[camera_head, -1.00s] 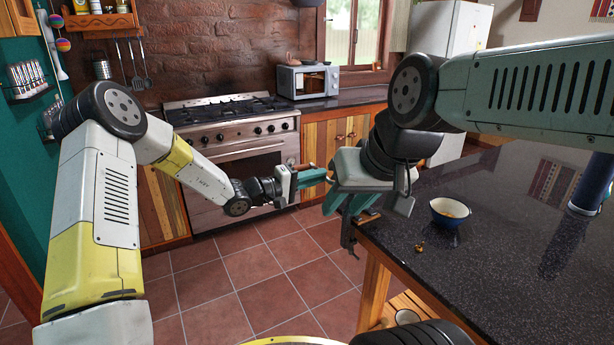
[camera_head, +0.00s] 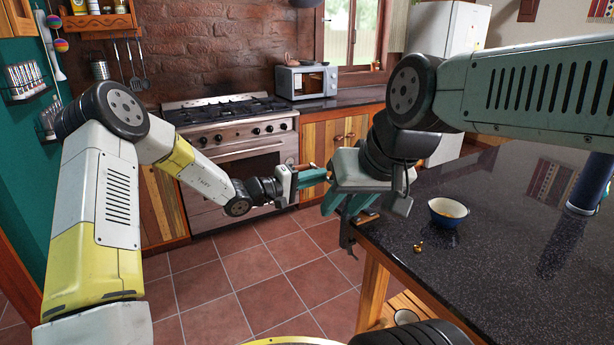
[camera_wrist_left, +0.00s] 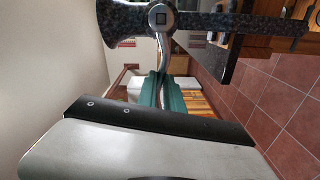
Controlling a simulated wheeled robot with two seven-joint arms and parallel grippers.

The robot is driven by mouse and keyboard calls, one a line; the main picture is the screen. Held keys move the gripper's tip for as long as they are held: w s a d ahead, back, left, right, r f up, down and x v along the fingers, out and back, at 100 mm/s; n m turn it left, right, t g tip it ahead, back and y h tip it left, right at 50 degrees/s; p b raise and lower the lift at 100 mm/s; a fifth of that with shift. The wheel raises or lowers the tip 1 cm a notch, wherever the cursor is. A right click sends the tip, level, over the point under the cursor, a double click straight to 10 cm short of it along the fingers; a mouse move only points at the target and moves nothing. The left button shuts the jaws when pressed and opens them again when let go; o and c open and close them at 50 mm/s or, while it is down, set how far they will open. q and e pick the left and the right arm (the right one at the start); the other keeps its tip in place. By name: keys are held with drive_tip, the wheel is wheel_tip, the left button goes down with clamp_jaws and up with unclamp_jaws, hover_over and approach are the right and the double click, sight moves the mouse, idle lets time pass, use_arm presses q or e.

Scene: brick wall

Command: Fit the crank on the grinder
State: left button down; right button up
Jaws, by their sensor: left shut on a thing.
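My left gripper (camera_head: 318,177) is shut on the crank (camera_wrist_left: 166,56). In the left wrist view the crank's bent metal arm rises from the teal fingers to a round end with a dark square hole. In the head view a brown wooden bit of the crank (camera_head: 304,167) shows by the fingers. My right gripper (camera_head: 347,204) points down over the counter corner, just right of the left one. The grinder (camera_head: 346,237) is mostly hidden behind it; only its dark clamp part shows at the counter edge. Whether the right fingers touch the grinder is hidden. A small brass screw (camera_head: 419,247) lies on the counter.
The dark speckled counter (camera_head: 490,270) fills the right side. A stove (camera_head: 240,130) and a microwave (camera_head: 307,80) are behind. The tiled floor is clear.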

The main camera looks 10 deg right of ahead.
use_arm(q)
drive_tip(key=shift+d+r, duration=0.1)
idle(0.7)
drive_tip(key=c, duration=1.4)
unclamp_jaws()
drive_tip(key=shift+c, duration=0.4)
drive_tip(key=v, duration=0.6)
